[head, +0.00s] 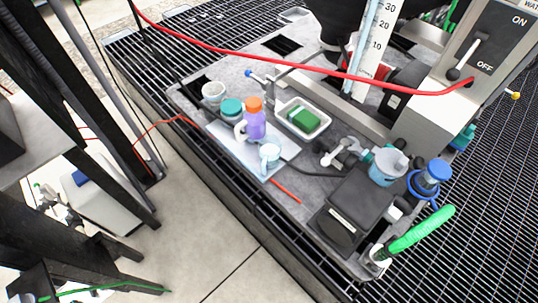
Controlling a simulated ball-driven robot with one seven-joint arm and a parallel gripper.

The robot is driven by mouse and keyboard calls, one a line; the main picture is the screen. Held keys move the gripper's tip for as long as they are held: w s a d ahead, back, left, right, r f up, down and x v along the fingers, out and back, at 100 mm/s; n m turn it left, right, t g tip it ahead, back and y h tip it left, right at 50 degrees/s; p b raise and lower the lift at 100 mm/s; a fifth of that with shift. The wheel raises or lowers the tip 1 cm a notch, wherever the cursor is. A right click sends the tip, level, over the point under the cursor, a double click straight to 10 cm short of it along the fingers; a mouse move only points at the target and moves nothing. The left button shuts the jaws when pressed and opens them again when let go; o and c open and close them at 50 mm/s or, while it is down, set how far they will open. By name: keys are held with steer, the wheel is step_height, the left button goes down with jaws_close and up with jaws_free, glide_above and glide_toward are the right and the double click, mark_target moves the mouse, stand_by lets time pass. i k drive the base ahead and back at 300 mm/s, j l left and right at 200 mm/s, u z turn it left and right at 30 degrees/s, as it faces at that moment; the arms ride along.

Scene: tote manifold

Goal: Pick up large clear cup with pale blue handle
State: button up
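A small pale, clear-looking cup (270,158) with a bluish tint and a handle stands upright at the front end of a light blue-white mat on the grey bench top. A larger translucent pale-blue vessel (388,167) with a whitish top stands further right. I cannot tell for certain which of the two is the large clear cup with pale blue handle. My gripper is not seen in this view, and nothing is seen touching either vessel.
Near the smaller cup stand a purple bottle (255,123) with an orange cap, a teal-lidded jar (232,109) and a tray (283,124) holding a green block. A black device (352,208) and a blue-topped container (434,174) are at right. A red hose (300,70) crosses above. Floor (205,230) is clear in front.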

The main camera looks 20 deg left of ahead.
mark_target(270, 147)
steer(key=i+j+u, duration=0.35)
steer(key=j, duration=0.25)
steer(key=i+j+u, duration=0.4)
steer(key=i+j, duration=0.05)
steer(key=j, duration=0.05)
